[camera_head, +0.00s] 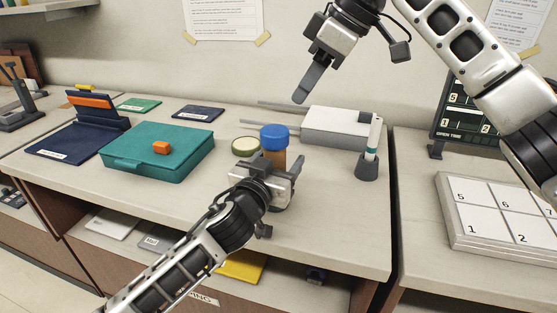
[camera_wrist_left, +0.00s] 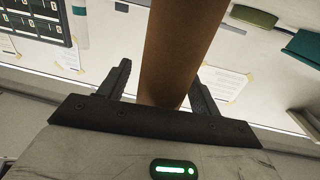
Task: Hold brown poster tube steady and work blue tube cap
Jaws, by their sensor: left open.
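The brown poster tube (camera_head: 273,160) stands upright near the middle of the counter, with the blue tube cap (camera_head: 274,136) on its top. My left gripper (camera_head: 277,165) is at the tube, its two fingers open on either side; its body hides the tube's lower part. In the left wrist view the brown tube (camera_wrist_left: 182,50) runs between the open fingers, with gaps visible beside it. The cap is not in the wrist view. My right gripper (camera_head: 303,92) is raised above the back of the counter, apart from the cap; its finger opening is unclear.
A teal case (camera_head: 150,158) with an orange block (camera_head: 161,147) lies further left. A white-grey device (camera_head: 335,127) and a pen holder (camera_head: 367,168) are at the right. The counter's right front is clear.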

